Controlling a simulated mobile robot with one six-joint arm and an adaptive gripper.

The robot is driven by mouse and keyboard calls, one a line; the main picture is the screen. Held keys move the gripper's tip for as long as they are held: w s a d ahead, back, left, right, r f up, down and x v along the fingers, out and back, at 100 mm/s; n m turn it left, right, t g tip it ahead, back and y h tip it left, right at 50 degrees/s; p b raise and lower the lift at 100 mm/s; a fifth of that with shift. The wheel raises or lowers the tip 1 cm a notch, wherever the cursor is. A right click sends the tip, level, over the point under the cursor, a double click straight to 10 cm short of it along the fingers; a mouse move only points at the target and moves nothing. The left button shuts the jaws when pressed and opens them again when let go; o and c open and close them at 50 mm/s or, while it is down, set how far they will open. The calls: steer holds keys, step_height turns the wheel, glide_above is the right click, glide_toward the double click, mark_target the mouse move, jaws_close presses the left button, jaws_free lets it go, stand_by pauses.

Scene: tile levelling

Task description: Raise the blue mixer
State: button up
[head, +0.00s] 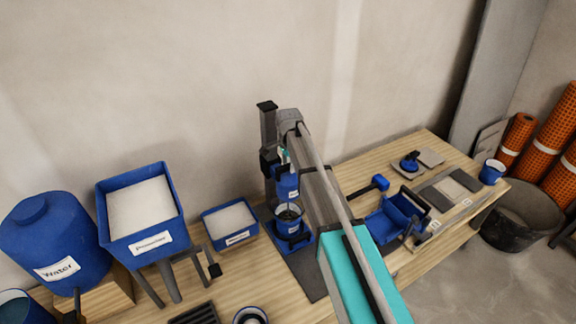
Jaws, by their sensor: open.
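The blue mixer (287,186) is on a dark upright stand (268,130) near the middle of the bench. Its shaft reaches down into a blue bucket (290,229) that holds grey material, directly below it. My gripper (284,158) is at the top of the mixer, beside the stand's column. It is small in the picture and partly hidden by my arm. Its jaws are open. I cannot tell whether they touch the mixer or surround part of it. My arm also covers the mixer's right side.
Left of the stand are a blue tray of powder (231,221), a raised blue hopper (141,210) and a blue water tank (56,240). Blue equipment (398,212), a cup (492,172) and tiles (450,188) lie on the right. The wall stands close behind.

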jaws_close()
stand_by(0.3)
step_height(320, 180, up, 8)
steer(key=p, duration=0.8)
steer(key=shift+r, duration=0.15)
steer(key=shift+w+p, duration=0.15)
steer(key=shift+p, duration=0.15)
jaws_free()
steer(key=shift+r, duration=0.15)
